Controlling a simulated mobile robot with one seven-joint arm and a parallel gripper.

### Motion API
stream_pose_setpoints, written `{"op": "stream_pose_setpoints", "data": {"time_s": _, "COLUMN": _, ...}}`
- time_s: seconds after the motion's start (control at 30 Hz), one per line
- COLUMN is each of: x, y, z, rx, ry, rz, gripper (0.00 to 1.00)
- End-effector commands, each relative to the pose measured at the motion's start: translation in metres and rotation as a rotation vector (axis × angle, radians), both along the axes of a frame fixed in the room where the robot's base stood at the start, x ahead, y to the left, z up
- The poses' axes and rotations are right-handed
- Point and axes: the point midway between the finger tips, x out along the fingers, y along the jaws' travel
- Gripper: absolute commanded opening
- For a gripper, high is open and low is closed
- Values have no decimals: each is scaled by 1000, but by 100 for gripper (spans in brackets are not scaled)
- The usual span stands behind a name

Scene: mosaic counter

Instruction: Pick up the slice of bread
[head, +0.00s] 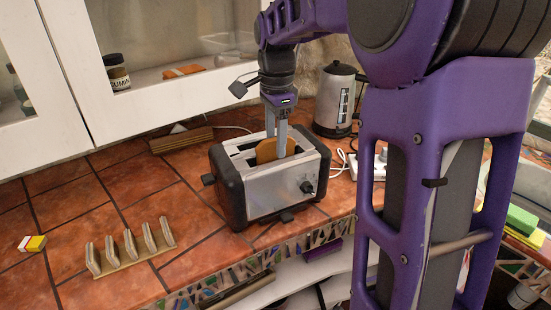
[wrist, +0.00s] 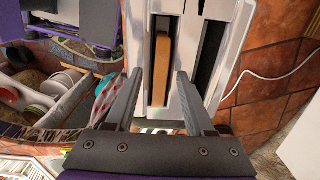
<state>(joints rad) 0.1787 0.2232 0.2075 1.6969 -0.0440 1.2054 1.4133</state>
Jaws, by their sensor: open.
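The slice of bread (wrist: 161,68) stands upright in one slot of the toaster, with its top edge showing in the wrist view. In the head view the bread (head: 265,152) sticks up out of the silver and black toaster (head: 271,190). My gripper (wrist: 157,77) is open above the toaster, with one finger on either side of the bread's slot. In the head view my gripper (head: 275,150) points down at the toaster, and one finger overlaps the bread. I cannot tell whether a finger touches it. The other slot (wrist: 208,65) looks empty.
A metal kettle (head: 336,100) stands behind the toaster to the right. A toast rack (head: 130,248) stands on the tiled counter (head: 195,250) at left. A small yellow and white block (head: 32,243) lies far left. A white cord (wrist: 270,75) runs beside the toaster.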

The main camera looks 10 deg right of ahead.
Motion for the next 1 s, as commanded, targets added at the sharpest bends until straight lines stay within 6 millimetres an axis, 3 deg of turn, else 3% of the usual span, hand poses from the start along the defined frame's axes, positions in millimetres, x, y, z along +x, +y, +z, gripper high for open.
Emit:
{"op": "stream_pose_setpoints", "data": {"time_s": 0.2, "x": 0, "y": 0, "z": -1, "rx": -1, "ry": -1, "rz": 0, "gripper": 54}}
{"op": "stream_pose_setpoints", "data": {"time_s": 0.5, "x": 0, "y": 0, "z": -1, "rx": -1, "ry": -1, "rz": 0, "gripper": 2}}
{"op": "stream_pose_setpoints", "data": {"time_s": 0.83, "x": 0, "y": 0, "z": 3, "rx": -1, "ry": -2, "rz": 0, "gripper": 0}}
{"op": "stream_pose_setpoints", "data": {"time_s": 1.0, "x": 1, "y": 0, "z": 30, "rx": -1, "ry": -5, "rz": 1, "gripper": 0}}
